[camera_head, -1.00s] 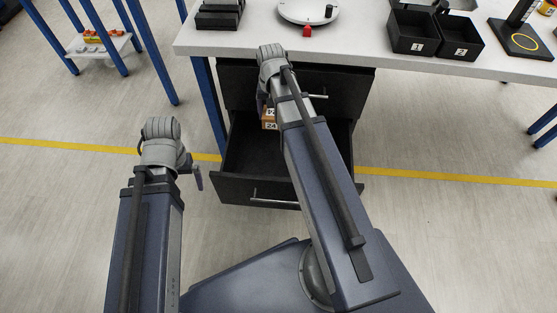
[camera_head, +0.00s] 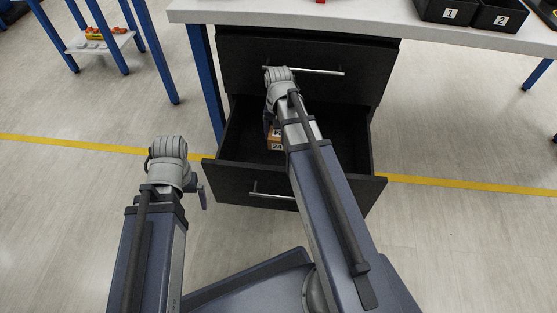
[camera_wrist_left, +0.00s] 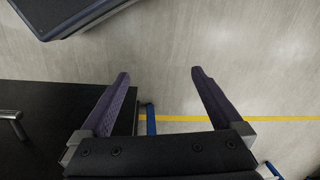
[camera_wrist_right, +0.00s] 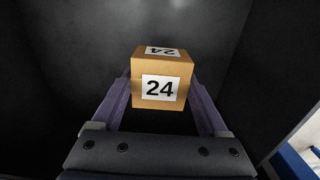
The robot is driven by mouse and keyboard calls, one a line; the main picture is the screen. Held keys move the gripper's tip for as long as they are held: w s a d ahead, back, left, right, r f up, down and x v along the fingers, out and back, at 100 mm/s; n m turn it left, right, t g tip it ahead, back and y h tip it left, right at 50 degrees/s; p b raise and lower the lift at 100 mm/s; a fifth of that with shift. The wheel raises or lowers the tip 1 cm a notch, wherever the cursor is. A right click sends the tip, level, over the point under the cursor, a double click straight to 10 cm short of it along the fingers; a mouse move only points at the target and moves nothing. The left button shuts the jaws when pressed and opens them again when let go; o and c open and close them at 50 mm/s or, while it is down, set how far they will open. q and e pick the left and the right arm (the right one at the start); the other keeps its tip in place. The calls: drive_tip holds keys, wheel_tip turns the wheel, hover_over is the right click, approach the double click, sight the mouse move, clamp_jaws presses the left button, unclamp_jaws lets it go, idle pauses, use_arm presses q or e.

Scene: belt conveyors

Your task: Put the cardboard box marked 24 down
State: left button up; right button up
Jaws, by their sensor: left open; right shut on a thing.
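The cardboard box marked 24 (camera_wrist_right: 162,106) is a small tan cube with white labels. My right gripper (camera_wrist_right: 162,98) is shut on it, one finger on each side. In the head view the box (camera_head: 275,146) shows partly behind my right arm, inside or just over the open lower drawer (camera_head: 230,173). I cannot tell whether it touches the drawer floor. My right gripper (camera_head: 270,132) is partly hidden by its own wrist there. My left gripper (camera_head: 199,193) is open and empty, left of the drawer front, and its spread fingers show in the left wrist view (camera_wrist_left: 160,95).
The upper drawer (camera_head: 345,50) is shut beneath the white tabletop (camera_head: 300,19). Black bins marked 1 (camera_head: 449,13) and 2 (camera_head: 502,19) stand on the table. A blue table leg (camera_head: 206,80) is left of the drawers.

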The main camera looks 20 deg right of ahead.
sight(279, 144)
use_arm(q)
wheel_tip(279, 144, down, 5)
drive_tip(key=b, duration=0.3)
drive_tip(key=shift+b, duration=0.3)
use_arm(e)
wheel_tip(279, 144, down, 5)
use_arm(q)
wheel_tip(279, 144, down, 4)
drive_tip(key=b, duration=0.4)
drive_tip(key=shift+d, duration=0.1)
use_arm(e)
wheel_tip(279, 144, down, 4)
drive_tip(key=shift+f, duration=0.1)
use_arm(q)
drive_tip(key=shift+f, duration=0.15)
use_arm(e)
drive_tip(key=shift+f+b, duration=0.2)
drive_tip(key=shift+b, duration=0.1)
drive_tip(key=o, duration=1.3)
drive_tip(key=shift+r, duration=0.1)
drive_tip(key=shift+r, duration=0.15)
wheel_tip(279, 144, up, 12)
drive_tip(key=p, duration=1.2)
drive_tip(key=shift+p, duration=0.3)
use_arm(q)
wheel_tip(279, 144, up, 12)
